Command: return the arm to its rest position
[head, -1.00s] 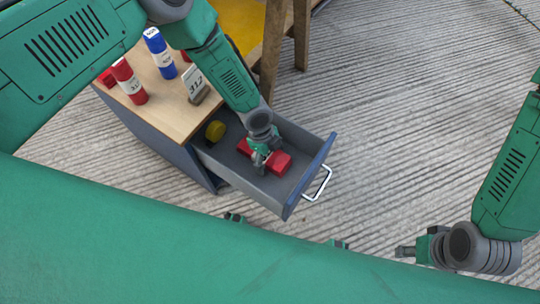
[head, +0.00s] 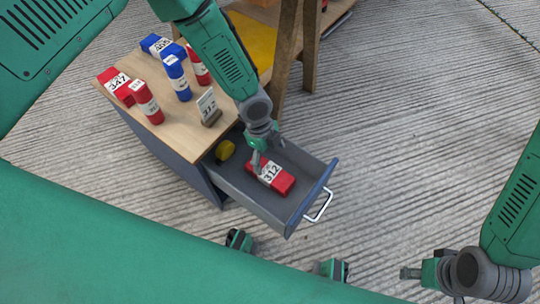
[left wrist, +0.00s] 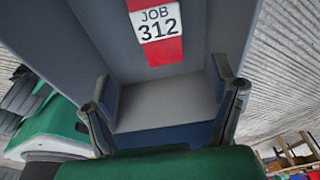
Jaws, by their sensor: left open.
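My left gripper (head: 262,155) is open and empty over the open grey drawer (head: 254,199). In the left wrist view its two fingers (left wrist: 165,92) are spread wide with nothing between them. A red block (head: 284,184) with a white "312" label lies in the drawer, just beyond the fingers in the head view. It also shows in the left wrist view (left wrist: 164,53), apart from the fingers, with "JOB 312" readable. My right gripper (head: 410,272) is at the lower right, away from the drawer; its jaw opening is not clear.
A yellow round object (head: 225,150) lies at the drawer's back. The wooden cabinet top (head: 185,135) holds red and blue labelled pieces and a "312" card (head: 208,106). Wooden legs (head: 287,45) stand behind. The drawer's handle (head: 320,206) juts out. Ribbed floor to the right is clear.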

